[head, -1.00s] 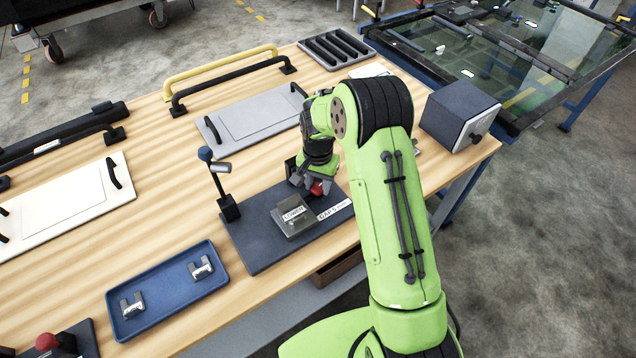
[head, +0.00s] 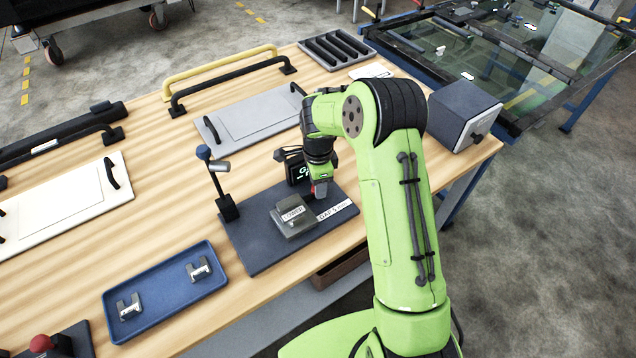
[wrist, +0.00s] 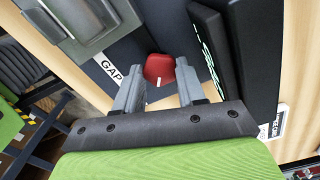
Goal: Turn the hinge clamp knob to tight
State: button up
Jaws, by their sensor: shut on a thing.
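The red clamp knob (wrist: 160,68) shows between my gripper's two grey fingers (wrist: 157,84) in the wrist view. My gripper is shut on the knob, at the far right part of the dark base plate (head: 262,258). A grey block labelled LOWER (head: 296,222) sits on the plate, beside a white strip reading GAP (head: 335,210). The knob's pointer or any tightness mark cannot be made out.
A black display (head: 297,170) with pale digits stands close behind my gripper; it also shows in the wrist view (wrist: 215,50). A post with a blue top (head: 204,153) stands at the plate's left. A blue tray (head: 165,312) holds two metal pieces.

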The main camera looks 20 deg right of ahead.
jog(key=m+b, duration=0.1)
jog(key=m, duration=0.4)
jog(key=shift+w+m, duration=0.1)
jog(key=shift+m, duration=0.2)
jog(key=m+b, duration=0.1)
jog(key=m, duration=0.4)
jog(key=shift+r, duration=0.1)
dwell(0.3)
jog(key=o, duration=1.1)
jog(key=shift+c, duration=0.2)
notch_tip(320, 180, up, 16)
jog(key=p, duration=0.3)
